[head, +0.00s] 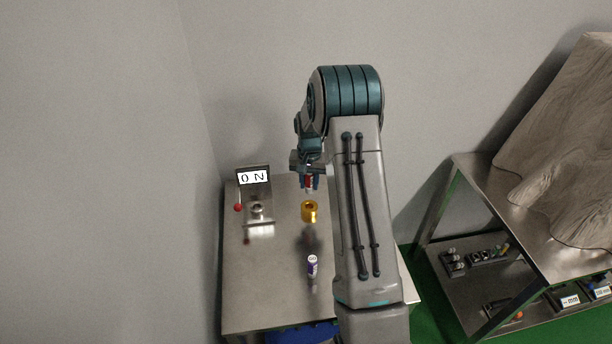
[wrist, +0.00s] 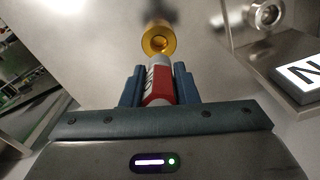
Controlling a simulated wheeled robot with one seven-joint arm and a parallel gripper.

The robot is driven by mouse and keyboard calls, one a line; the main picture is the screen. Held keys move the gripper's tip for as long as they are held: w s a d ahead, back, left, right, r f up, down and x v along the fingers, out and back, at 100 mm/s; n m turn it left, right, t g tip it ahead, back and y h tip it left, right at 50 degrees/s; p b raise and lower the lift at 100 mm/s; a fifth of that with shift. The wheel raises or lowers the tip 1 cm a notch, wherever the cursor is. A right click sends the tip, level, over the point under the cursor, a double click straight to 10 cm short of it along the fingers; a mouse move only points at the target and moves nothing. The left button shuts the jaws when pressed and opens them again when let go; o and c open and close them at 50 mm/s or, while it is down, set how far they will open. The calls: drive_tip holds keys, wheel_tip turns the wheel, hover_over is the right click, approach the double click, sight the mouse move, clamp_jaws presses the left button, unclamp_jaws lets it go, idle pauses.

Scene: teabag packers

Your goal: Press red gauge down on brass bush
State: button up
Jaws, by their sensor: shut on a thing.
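My gripper (head: 309,182) is above the metal table and is shut on the red gauge (head: 309,184), which has a red and a pale part. In the wrist view the red gauge (wrist: 157,84) lies between the two blue fingers of my gripper (wrist: 159,82). The brass bush (head: 309,212) stands on the table just below the gauge in the head view. In the wrist view the brass bush (wrist: 158,39) shows its round bore just beyond the gauge's tip. The gauge looks apart from the bush in the head view. The exact gap is hard to tell.
A metal fixture (head: 257,209) with a red-knobbed lever and an ON sign (head: 253,177) stands left of the bush. A purple and white cylinder (head: 312,266) stands nearer on the table (head: 265,290). A shelf rack (head: 487,170) with small parts is at right.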

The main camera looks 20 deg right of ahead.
sight(310, 193)
drive_tip(key=shift+s+d, duration=0.1)
drive_tip(key=shift+s, duration=0.05)
drive_tip(key=shift+b, duration=0.3)
drive_tip(key=shift+f+b, duration=2.1)
drive_tip(key=shift+f, duration=0.65)
drive_tip(key=shift+f+b, duration=0.6)
idle(0.4)
drive_tip(key=shift+r+p, duration=1.6)
drive_tip(key=shift+r, duration=1.5)
